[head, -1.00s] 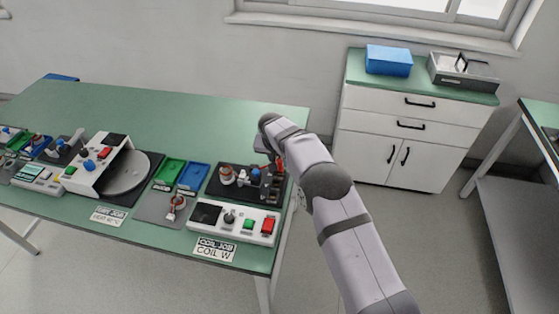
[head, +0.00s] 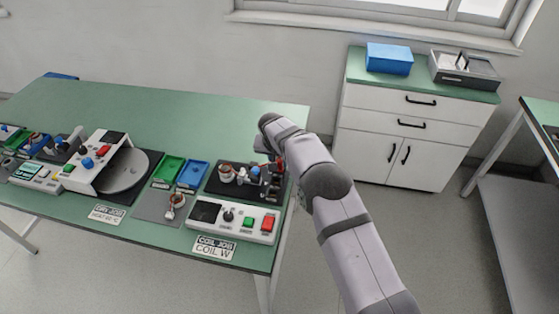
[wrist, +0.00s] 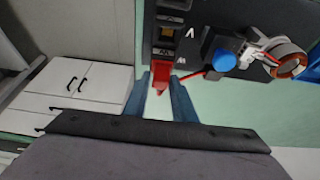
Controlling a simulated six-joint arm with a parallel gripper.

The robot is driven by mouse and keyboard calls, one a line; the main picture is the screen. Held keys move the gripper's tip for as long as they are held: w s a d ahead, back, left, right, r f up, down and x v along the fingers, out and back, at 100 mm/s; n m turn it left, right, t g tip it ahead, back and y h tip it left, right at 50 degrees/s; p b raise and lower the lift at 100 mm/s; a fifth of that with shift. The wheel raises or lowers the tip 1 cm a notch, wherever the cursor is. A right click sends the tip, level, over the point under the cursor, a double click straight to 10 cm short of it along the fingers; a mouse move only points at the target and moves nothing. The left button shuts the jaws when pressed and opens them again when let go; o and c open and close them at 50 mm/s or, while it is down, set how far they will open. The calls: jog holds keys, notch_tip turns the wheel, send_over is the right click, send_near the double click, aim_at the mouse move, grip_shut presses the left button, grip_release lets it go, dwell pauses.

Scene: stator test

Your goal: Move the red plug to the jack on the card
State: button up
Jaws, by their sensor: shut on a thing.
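In the wrist view my gripper (wrist: 161,94) is shut on the red plug (wrist: 160,76), which sits between its two blue-grey fingers. The plug's far end meets the edge of the dark jack block (wrist: 165,42) beside the letter W; I cannot tell how far it is in. A red lead runs right from there toward the copper-wound stator (wrist: 290,66). In the head view the card (head: 214,248) reads COIL_JOB, COIL W. My gripper (head: 268,150) is at the right end of the dark test board there, partly hiding the jacks.
A blue knob clamp (wrist: 225,58) stands right of the jack block. A console (head: 235,222) with green and red buttons lies in front of the board. Green and blue trays (head: 193,174) and a turntable (head: 125,172) are left. The table's back is clear.

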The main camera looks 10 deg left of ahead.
jog(key=o, duration=1.1)
jog(key=shift+r, duration=0.1)
jog(key=b+v, duration=0.2)
jog(key=v, duration=0.5)
jog(key=shift+r, duration=0.1)
jog(key=s+d+r+g, duration=0.1)
jog(key=s+d, duration=0.4)
jog(key=d, duration=0.4)
jog(key=s+d+r+g, duration=0.1)
jog(key=s+d+r, duration=0.1)
jog(key=s+d, duration=0.6)
jog(key=s+d+f+g, duration=0.1)
jog(key=s+d, duration=0.5)
jog(key=s, duration=0.4)
jog(key=s+d+f+g, duration=0.1)
jog(key=s+d+f, duration=0.1)
jog(key=s+d, duration=0.5)
jog(key=s, duration=0.4)
jog(key=shift+s+f+g, duration=0.15)
jog(key=shift+s+g, duration=0.05)
jog(key=shift+g, duration=0.1)
